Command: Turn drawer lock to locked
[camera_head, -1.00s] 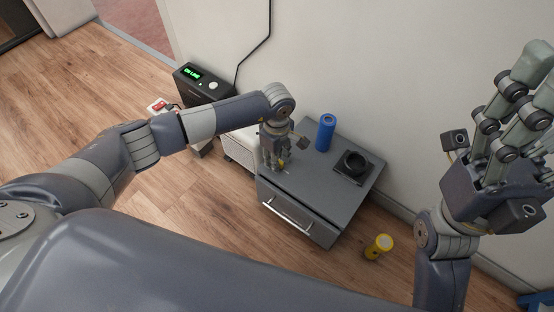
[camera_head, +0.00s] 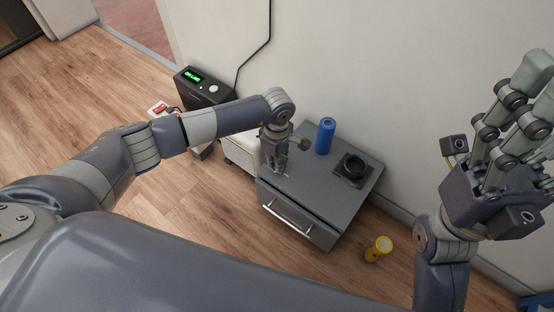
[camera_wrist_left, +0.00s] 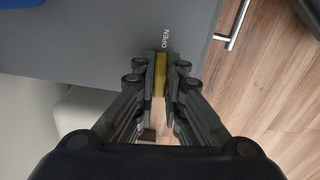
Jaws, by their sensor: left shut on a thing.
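The grey drawer cabinet (camera_head: 320,190) stands against the wall, with a bar handle (camera_head: 288,218) on its front. My left gripper (camera_head: 277,170) points down at the top near the cabinet's front left corner. In the left wrist view, my left gripper (camera_wrist_left: 160,85) is shut on a yellow lock knob (camera_wrist_left: 159,75). The word OPEN (camera_wrist_left: 166,38) is printed on the grey surface just beyond the fingertips. The fingers hide most of the knob, and no locked mark shows. My right gripper (camera_head: 518,105) is raised at the right, open and empty, away from the cabinet.
A blue cylinder (camera_head: 325,136) and a black round-topped item (camera_head: 354,166) stand on the cabinet top. A black box with a green display (camera_head: 204,86) stands behind my left arm.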

